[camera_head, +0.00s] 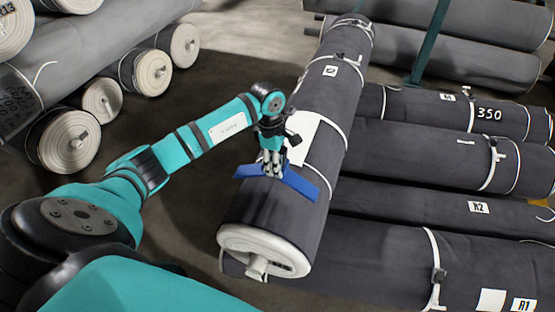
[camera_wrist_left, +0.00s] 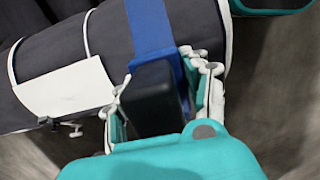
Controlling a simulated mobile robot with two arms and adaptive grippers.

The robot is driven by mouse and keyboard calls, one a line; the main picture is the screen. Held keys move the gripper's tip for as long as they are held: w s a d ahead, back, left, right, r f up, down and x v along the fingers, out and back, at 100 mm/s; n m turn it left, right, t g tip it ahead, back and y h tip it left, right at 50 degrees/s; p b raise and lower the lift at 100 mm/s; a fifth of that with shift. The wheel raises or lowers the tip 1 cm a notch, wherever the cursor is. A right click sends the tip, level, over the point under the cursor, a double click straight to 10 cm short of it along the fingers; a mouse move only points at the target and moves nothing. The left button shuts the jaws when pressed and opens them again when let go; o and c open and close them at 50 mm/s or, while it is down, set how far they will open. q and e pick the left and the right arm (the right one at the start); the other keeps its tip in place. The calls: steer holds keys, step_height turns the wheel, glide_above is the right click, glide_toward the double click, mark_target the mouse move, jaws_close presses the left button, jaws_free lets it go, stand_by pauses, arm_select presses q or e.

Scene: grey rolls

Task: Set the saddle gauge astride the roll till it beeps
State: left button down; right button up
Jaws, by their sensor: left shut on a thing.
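The dark grey roll (camera_head: 305,150) lies slanting up the middle of the head view, its pale core end facing me. The blue saddle gauge (camera_head: 306,184) is crosswise over the roll near that end, its arms spread to both sides. My left gripper (camera_head: 271,160) is above it, shut on the gauge's black block, which shows between the fingers in the left wrist view (camera_wrist_left: 150,95). There the gauge's blue band (camera_wrist_left: 149,28) runs over the roll (camera_wrist_left: 55,48). I cannot tell if it touches all along. My right gripper is out of view.
Several dark rolls (camera_head: 420,150) with white straps lie to the right, one marked 350. More grey rolls (camera_head: 150,72) are stacked at the left. A white label (camera_wrist_left: 65,88) is on the roll beside the gauge. Dark bare floor (camera_head: 225,60) lies between the stacks.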

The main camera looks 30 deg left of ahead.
arm_select(q)
step_height(320, 180, down, 4)
steer(key=shift+f+b, duration=0.25)
steer(key=shift+b, duration=1)
step_height(320, 180, down, 4)
steer(key=b, duration=0.3)
steer(key=shift+f, duration=0.1)
steer(key=shift+f+b, duration=0.1)
steer(key=shift+b, duration=0.25)
steer(key=shift+f, duration=0.2)
steer(key=shift+f+b, duration=0.3)
steer(key=shift+b, duration=0.1)
steer(key=c, duration=0.7)
jaws_free()
steer(key=shift+o, duration=0.8)
